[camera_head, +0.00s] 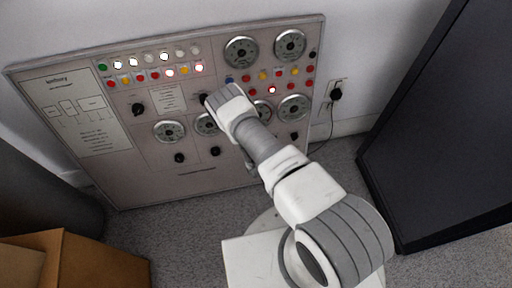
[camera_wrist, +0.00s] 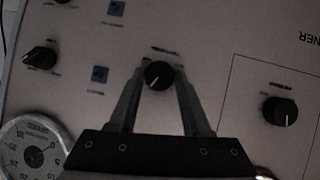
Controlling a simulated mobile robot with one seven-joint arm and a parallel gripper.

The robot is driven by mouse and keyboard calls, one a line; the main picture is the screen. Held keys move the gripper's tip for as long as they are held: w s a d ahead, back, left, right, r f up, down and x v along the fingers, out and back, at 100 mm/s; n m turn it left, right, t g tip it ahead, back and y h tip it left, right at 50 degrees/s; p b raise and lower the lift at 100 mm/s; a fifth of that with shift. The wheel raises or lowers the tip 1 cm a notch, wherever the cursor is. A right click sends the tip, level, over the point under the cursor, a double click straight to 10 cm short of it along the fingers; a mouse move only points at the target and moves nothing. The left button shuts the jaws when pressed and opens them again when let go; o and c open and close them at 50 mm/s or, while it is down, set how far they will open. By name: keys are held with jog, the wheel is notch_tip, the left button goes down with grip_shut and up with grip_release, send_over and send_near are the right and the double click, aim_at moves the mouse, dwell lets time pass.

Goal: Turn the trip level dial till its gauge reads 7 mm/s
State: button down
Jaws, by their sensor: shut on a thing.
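A round black dial (camera_wrist: 158,75) with a pale pointer line sits between the two fingertips of my gripper (camera_wrist: 159,82) in the wrist view. The fingers are shut on its sides. Its label is too blurred to read, so I cannot tell by name whether it is the trip level dial. In the head view, my gripper reaches the upper middle of the panel (camera_head: 105,178), and the dark dial (camera_head: 203,99) shows at its tip. A round gauge (camera_wrist: 31,149) is partly in the wrist view at lower left. I cannot tell which gauge belongs to the held dial, or its reading.
Other black knobs stand nearby, one at right (camera_wrist: 280,111) and one at left (camera_wrist: 40,57) in the wrist view. Several gauges, such as the upper right one (camera_head: 290,45), and rows of lamps and buttons cover the panel. A dark cabinet (camera_head: 440,130) stands at right, cardboard boxes (camera_head: 95,265) at lower left.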

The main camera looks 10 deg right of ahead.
dwell(0.4)
jog(key=shift+c, duration=1.8)
grip_release()
jog(key=p+v, duration=0.5)
jog(key=v, duration=1.2)
jog(key=shift+s+p, duration=0.2)
jog(key=shift+p, duration=0.1)
jog(key=shift+r, duration=0.1)
jog(key=shift+w, duration=0.1)
